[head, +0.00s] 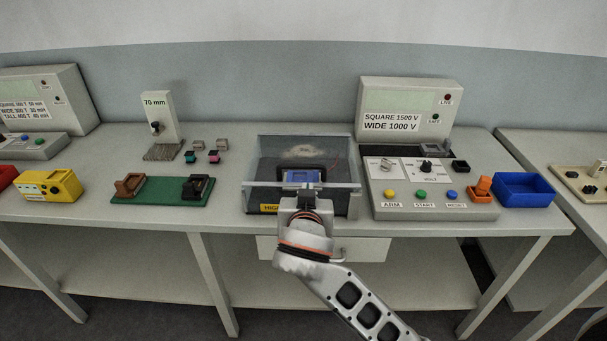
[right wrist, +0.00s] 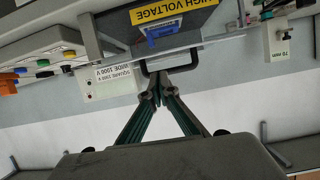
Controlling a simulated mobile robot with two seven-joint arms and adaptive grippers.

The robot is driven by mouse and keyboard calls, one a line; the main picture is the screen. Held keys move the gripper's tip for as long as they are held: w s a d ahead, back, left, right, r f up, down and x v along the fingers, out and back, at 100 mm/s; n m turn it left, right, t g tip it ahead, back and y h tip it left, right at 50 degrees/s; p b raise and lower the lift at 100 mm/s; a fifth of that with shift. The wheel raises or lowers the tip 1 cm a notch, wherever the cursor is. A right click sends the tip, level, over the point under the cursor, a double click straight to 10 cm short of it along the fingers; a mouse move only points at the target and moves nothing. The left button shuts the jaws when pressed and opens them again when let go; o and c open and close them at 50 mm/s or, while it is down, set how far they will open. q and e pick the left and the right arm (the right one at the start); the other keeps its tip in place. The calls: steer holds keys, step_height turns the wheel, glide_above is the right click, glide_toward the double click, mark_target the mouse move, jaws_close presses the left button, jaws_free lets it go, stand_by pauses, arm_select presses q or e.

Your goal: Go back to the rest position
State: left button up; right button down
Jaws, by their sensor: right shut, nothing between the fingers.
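My right gripper (head: 304,192) is at the front of the glass-sided high-voltage box (head: 354,204), above its front edge. In the right wrist view its two fingers (right wrist: 156,92) are together with nothing between them. Their tips are close by the black handle (right wrist: 167,66) on the clear panel; I cannot tell whether they touch it. A blue block (head: 302,176) shows behind the handle, inside the box. It also shows in the right wrist view (right wrist: 163,33). My left gripper is not in view.
Right of the box stands a control panel (head: 452,206) with buttons, an orange part (head: 482,190) and a blue bin (head: 523,189). A green board (head: 160,191) and small connectors (head: 214,156) lie left. A 70 mm gauge (head: 158,115) stands behind. Bench space left of the box is partly clear.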

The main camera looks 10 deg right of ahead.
steer(key=s+f+n+g+y, duration=0.1)
steer(key=s+f+n+y, duration=0.1)
steer(key=s+f, duration=0.5)
steer(key=s+d+f+n+g+y, duration=0.1)
steer(key=s+f+n+y, duration=0.15)
steer(key=f, duration=0.85)
steer(key=s+f+n+g+y, duration=0.1)
steer(key=s+f+n, duration=0.1)
steer(key=s+f, duration=0.55)
steer(key=s+d+f+n+y, duration=0.1)
steer(key=s+d+f, duration=0.3)
steer(key=s+f, duration=0.2)
steer(key=shift+s+d, duration=0.25)
steer(key=shift+s, duration=0.35)
